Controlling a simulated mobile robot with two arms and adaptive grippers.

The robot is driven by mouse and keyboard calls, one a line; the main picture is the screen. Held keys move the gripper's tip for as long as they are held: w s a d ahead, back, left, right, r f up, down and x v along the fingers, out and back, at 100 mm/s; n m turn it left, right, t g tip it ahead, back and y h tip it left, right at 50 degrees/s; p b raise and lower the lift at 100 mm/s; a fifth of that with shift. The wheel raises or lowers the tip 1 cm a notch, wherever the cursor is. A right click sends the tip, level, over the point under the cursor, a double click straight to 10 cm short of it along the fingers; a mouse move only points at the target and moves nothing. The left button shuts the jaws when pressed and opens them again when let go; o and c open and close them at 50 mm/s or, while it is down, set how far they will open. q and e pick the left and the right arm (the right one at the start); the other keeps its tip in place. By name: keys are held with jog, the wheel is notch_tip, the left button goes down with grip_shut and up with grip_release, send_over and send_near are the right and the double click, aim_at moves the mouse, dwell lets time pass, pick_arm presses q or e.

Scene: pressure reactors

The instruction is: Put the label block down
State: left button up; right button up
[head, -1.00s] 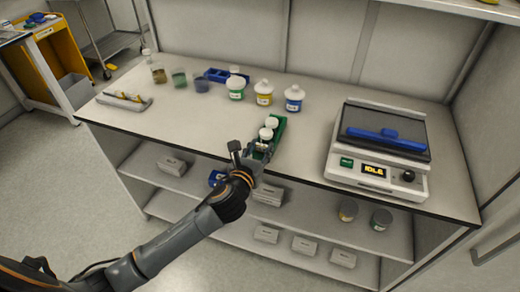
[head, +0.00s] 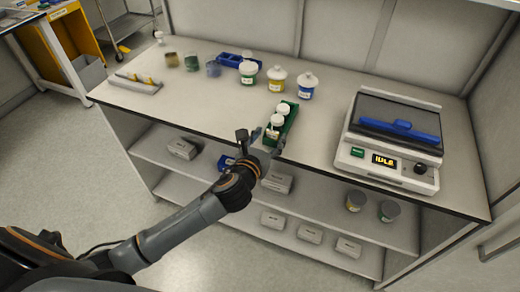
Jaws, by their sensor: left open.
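The green block (head: 291,119), which I take to be the label block, lies on the bench top near its front edge, with two white-capped vials (head: 279,118) on or in it. My left gripper (head: 261,139) is open at the bench's front edge, just short of the near end of the green block. Its fingers are spread and no object shows held in them. Whether a finger still touches the block I cannot tell. My right gripper is not in view.
Behind stand jars with green (head: 249,76), yellow (head: 277,82) and blue (head: 307,86) labels and a blue rack (head: 236,61). A device reading IDLE (head: 390,150) stands at the right. A grey tray (head: 135,83) lies at the left. Bench space left of the block is clear.

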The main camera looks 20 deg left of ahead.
pick_arm(q)
jog(key=v, duration=1)
jog(key=shift+s, duration=0.25)
jog(key=s+a+f+n+g, duration=0.2)
jog(key=f+n, duration=0.3)
jog(key=f, duration=0.6)
jog(key=s+a+f+n+g+y, duration=0.1)
jog(key=s+a+f+n+g, duration=0.3)
jog(key=f, duration=0.8)
jog(key=a+f+n+g, duration=0.1)
jog(key=f+n, duration=0.5)
jog(key=f, duration=0.5)
jog(key=s+a+f+n+g, duration=0.1)
jog(key=s+f+n+g, duration=0.3)
jog(key=s+f+n, duration=0.9)
jog(key=s+d+f+n+g, duration=0.1)
jog(key=s+f+n, duration=0.2)
jog(key=s, duration=0.7)
jog(key=s+d+f+n+g, duration=0.1)
jog(key=s+f+n+g, duration=0.1)
jog(key=s+f, duration=0.4)
jog(key=s+n, duration=0.1)
jog(key=s, duration=0.3)
jog(key=shift+g, duration=0.3)
jog(key=shift+s, duration=0.1)
